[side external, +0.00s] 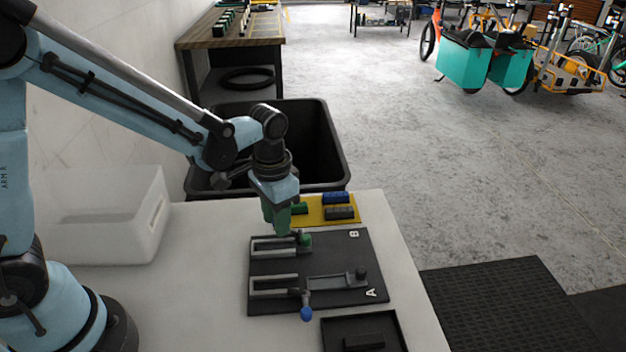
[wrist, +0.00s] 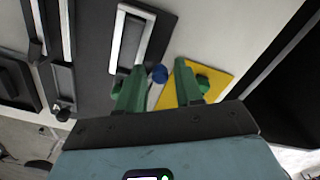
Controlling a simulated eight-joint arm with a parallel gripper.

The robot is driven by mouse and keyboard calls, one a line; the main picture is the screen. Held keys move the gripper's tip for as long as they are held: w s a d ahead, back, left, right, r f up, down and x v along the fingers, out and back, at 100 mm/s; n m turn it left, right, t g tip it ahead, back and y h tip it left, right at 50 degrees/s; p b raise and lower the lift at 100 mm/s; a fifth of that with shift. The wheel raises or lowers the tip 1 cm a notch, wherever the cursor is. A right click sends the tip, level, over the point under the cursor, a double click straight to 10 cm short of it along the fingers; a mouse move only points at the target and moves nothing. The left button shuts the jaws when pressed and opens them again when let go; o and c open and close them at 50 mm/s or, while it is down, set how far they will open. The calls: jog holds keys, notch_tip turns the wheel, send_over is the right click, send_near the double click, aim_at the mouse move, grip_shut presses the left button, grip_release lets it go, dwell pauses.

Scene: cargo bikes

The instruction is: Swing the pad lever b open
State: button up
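The dark board (side external: 325,238) carries two lever fixtures marked A and B. Pad lever b has a blue ball knob (wrist: 159,73) and a grey arm (wrist: 154,96). It sits at the end of the grey slotted frame (side external: 272,246) on the B side; in the side view the knob is small and partly hidden near a green piece (side external: 305,239). My gripper (wrist: 159,68) has green fingers, apart, and they appear either side of the knob in the wrist view, the left one closer. Contact cannot be told. In the side view my gripper (side external: 277,228) points down over the B frame.
Lever A, with its blue knob (side external: 306,314), is at the board's front. A yellow mat (side external: 318,212) with blocks lies behind. A black tray (side external: 340,325) is in front, a white bin (side external: 112,218) left, a black bin (side external: 320,150) behind the table.

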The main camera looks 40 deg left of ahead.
jog(key=shift+f, duration=0.2)
jog(key=c, duration=0.6)
jog(key=shift+w+a, duration=0.1)
jog(key=shift+w, duration=0.1)
